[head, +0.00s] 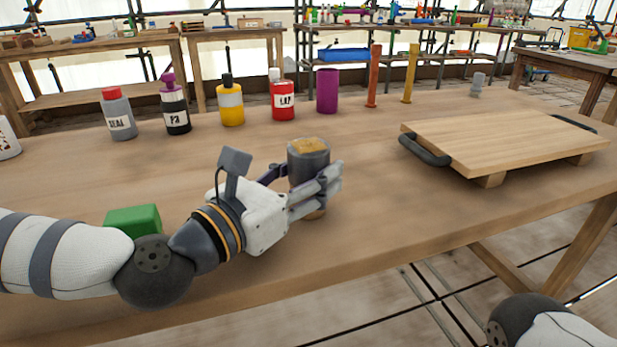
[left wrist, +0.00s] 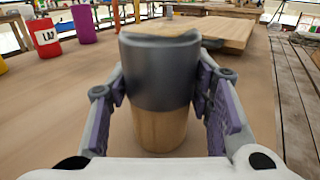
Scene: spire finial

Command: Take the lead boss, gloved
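The lead boss appears to be the dark grey cylinder (head: 308,165) near the table's front edge. It stands upright, with a tan top face and a narrower wooden lower part. In the left wrist view the cylinder (left wrist: 160,75) fills the middle. My left gripper (head: 300,180) reaches it from the left, low over the table, with a finger on each side. In the wrist view its purple-padded fingers (left wrist: 163,95) lie close along the cylinder's sides. Whether both pads press on it I cannot tell. My right gripper is out of view. I see no glove.
A green block (head: 133,220) lies behind my left arm. A wooden board (head: 500,135) with dark handles stands on the right. Bottles, including a red one (head: 283,98), a purple cylinder (head: 327,90) and two upright posts line the back. The table between is clear.

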